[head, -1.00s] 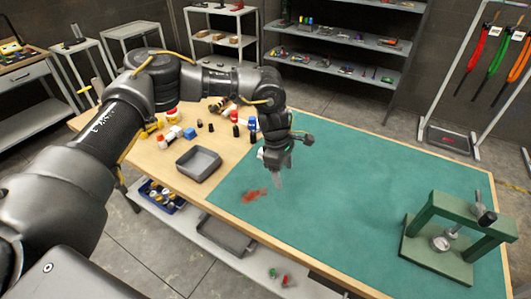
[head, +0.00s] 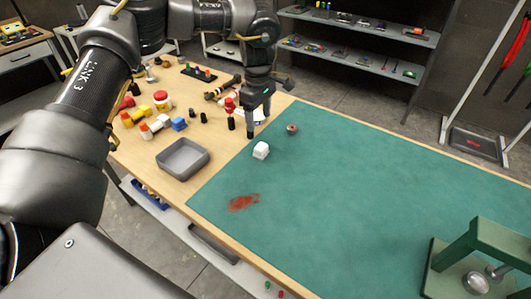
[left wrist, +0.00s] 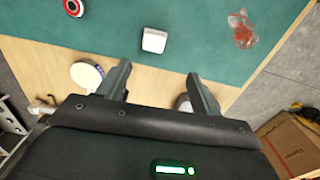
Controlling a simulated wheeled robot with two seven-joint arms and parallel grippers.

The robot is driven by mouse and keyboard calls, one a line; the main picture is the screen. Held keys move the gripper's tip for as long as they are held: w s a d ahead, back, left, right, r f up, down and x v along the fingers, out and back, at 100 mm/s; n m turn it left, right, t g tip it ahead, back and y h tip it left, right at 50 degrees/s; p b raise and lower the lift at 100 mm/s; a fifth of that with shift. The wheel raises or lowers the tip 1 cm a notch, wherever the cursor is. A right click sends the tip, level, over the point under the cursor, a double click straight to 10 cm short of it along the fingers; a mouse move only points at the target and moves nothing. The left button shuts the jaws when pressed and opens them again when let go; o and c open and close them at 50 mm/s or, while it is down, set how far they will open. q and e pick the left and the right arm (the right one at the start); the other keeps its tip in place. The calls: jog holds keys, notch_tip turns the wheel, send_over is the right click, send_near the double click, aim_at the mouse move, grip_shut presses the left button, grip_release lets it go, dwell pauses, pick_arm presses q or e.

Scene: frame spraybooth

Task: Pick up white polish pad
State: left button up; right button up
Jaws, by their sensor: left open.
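The white polish pad appears to be the small white block (head: 261,150) on the green mat, near the mat's left edge. It also shows in the left wrist view (left wrist: 154,40), just ahead of the fingertips. My left gripper (head: 258,129) is open and empty, with its fingers pointing down just behind the pad. In the left wrist view its two fingers (left wrist: 158,73) stand apart, with bare wood between them and the pad beyond. They are not around the pad. My right gripper is not in view.
A grey tray (head: 183,160) and several small bottles and jars stand on the wooden part. A small round reddish piece (head: 292,129) lies behind the pad. A green press (head: 478,262) stands at right. The mat's middle is clear.

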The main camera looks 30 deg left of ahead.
pick_arm(q)
jog(key=f, duration=0.1)
send_over(261, 146)
notch_tip(261, 146, down, 6)
jog(key=shift+d+r+p, duration=0.1)
jog(key=shift+d+p, duration=0.05)
jog(key=shift+p, duration=0.15)
jog(key=shift+s, duration=0.1)
jog(key=f+p, duration=0.1)
jog(key=f, duration=0.1)
jog(key=f+p, duration=0.1)
jog(key=f, duration=0.2)
jog(key=shift+w+a+f, duration=0.1)
jog(key=shift+w+a, duration=0.1)
jog(key=c, duration=1.1)
jog(key=shift+o, duration=0.2)
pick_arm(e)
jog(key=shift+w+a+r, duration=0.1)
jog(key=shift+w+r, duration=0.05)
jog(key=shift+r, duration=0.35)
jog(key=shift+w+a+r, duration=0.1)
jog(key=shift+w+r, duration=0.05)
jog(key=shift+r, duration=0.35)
